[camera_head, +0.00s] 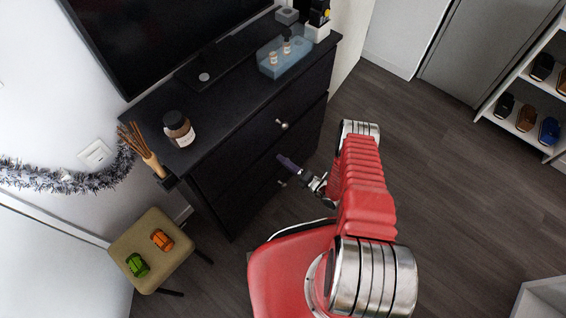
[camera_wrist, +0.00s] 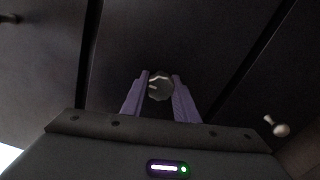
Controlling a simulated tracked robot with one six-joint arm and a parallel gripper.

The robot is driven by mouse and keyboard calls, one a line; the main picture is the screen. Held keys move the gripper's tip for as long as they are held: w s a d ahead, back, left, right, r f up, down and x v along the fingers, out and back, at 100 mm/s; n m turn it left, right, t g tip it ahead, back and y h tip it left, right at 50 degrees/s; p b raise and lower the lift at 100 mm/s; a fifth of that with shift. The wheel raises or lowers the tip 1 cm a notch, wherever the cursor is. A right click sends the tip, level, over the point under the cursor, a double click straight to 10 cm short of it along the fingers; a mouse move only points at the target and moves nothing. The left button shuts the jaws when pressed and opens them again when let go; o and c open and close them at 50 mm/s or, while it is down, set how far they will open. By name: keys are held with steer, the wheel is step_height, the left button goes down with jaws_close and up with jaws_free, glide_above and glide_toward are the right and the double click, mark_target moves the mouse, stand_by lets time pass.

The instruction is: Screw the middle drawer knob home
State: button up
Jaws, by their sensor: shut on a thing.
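A black chest of drawers (camera_head: 240,175) stands against the wall, its front facing my arm.
A brown jar (camera_head: 178,129), a reed diffuser (camera_head: 150,160) and a blue tray (camera_head: 284,66) with small bottles are on or beside the chest top, below a dark screen (camera_head: 170,35). A stool (camera_head: 150,235) holds two small toy-like items.

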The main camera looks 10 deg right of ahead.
steer(key=shift+s+f, duration=0.1)
steer(key=shift+f, duration=0.1)
steer(key=o, duration=1.1)
steer(key=shift+r, duration=0.1)
steer(key=shift+c, duration=0.2)
steer(key=shift+d, duration=0.1)
steer(key=v, duration=1.3)
steer(key=shift+s, duration=0.3)
steer(key=shift+d, duration=0.15)
